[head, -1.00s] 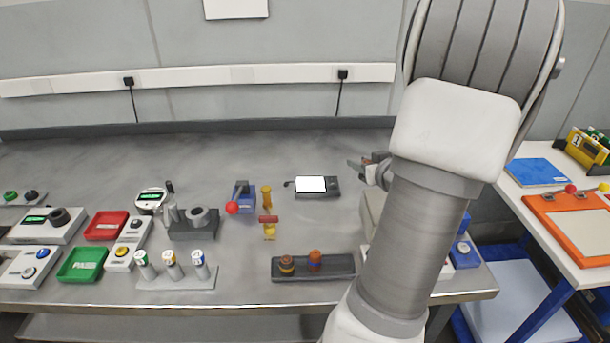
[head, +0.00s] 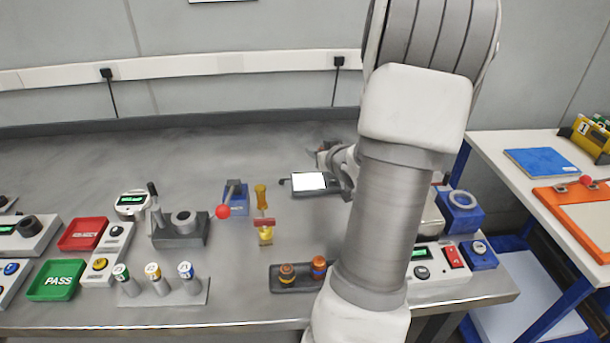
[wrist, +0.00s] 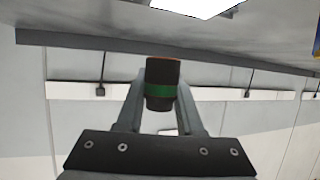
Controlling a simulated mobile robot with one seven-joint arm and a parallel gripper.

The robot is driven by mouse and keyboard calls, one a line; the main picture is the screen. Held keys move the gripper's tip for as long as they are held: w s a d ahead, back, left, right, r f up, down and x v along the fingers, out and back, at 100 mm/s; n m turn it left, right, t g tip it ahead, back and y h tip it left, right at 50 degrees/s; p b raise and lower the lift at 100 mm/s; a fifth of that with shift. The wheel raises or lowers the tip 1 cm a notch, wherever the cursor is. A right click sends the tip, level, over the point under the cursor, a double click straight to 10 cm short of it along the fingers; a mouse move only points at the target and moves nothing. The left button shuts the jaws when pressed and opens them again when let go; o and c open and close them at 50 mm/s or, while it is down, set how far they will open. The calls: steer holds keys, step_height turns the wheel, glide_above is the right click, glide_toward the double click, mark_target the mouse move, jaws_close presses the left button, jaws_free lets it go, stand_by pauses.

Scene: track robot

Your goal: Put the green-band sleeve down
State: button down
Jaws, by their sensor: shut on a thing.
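The green-band sleeve (wrist: 160,92) is dark with a green ring and an orange-brown end. In the wrist view it sits between the two fingers of my gripper (wrist: 161,105), which is shut on it. In the head view my gripper (head: 326,152) is over the back part of the bench, near the device with the white screen; the sleeve is too small there to make out clearly. A dark tray (head: 300,290) at the bench front holds two orange-brown sleeves (head: 287,272), one with a blue band (head: 319,266). My arm hides the tray's right end.
A green PASS tray (head: 56,280) and a red tray (head: 83,234) lie at the left. A rack with several capped cylinders (head: 154,280) stands front left. A red-knobbed lever (head: 223,211) stands mid-bench. The back of the bench (head: 200,150) is clear.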

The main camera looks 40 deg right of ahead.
mark_target(305, 176)
steer(key=w+f, duration=0.1)
steer(key=w+a+f+b, duration=0.1)
steer(key=w, duration=0.1)
steer(key=shift+w+a+f, duration=0.2)
steer(key=shift+w+f, duration=0.05)
steer(key=shift+f+b, duration=0.75)
steer(key=shift+f, duration=1.05)
steer(key=shift+f, duration=0.1)
steer(key=shift+f, duration=0.15)
steer(key=c, duration=0.5)
jaws_free()
steer(key=shift+c, duration=0.2)
